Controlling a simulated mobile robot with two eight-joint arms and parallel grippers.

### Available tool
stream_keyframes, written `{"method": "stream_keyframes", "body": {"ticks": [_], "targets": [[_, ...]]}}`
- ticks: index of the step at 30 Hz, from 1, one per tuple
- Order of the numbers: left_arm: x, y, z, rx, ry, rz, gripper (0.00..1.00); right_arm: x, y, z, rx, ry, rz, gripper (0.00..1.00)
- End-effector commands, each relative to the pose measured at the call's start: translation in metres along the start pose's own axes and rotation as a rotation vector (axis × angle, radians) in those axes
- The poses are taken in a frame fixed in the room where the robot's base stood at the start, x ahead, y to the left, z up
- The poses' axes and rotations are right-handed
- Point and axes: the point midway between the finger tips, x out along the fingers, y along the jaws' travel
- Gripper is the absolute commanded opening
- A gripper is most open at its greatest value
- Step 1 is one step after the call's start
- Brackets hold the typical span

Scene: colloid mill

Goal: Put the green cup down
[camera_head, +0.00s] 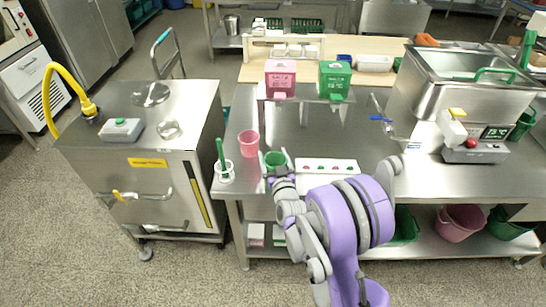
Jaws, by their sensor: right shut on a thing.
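The green cup (275,158) is near the front left of the steel table (312,148). My right gripper (278,172) reaches it from the front and is shut on it. I cannot tell whether the cup's base touches the table, as the gripper and arm cover its lower part. A pink cup (249,144) stands upright just behind and left of it. My left gripper is not in view.
A clear beaker with a green-handled brush (222,167) stands at the table's left front corner. A white board with coloured dots (327,170) lies right of the green cup. Pink (280,76) and green (334,77) dispensers stand behind. A steel tank (440,95) is at right.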

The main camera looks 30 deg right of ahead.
Motion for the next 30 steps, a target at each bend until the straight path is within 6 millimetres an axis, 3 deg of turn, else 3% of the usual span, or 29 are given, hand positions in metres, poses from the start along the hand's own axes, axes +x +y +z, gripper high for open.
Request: {"method": "stream_keyframes", "body": {"ticks": [6,7,9,20,30], "targets": [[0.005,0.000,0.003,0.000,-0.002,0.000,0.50,0.000,0.000,0.005,-0.001,0.000,0.000,0.26],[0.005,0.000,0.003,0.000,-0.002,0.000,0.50,0.000,0.000,0.005,-0.001,0.000,0.000,0.87],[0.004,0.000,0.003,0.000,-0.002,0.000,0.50,0.000,0.000,0.004,-0.001,0.000,0.000,1.00],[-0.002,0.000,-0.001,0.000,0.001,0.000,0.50,0.000,0.000,0.002,0.000,0.000,0.000,1.00],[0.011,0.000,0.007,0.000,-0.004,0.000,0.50,-0.067,0.000,0.007,-0.001,-0.001,-0.001,1.00]]}}
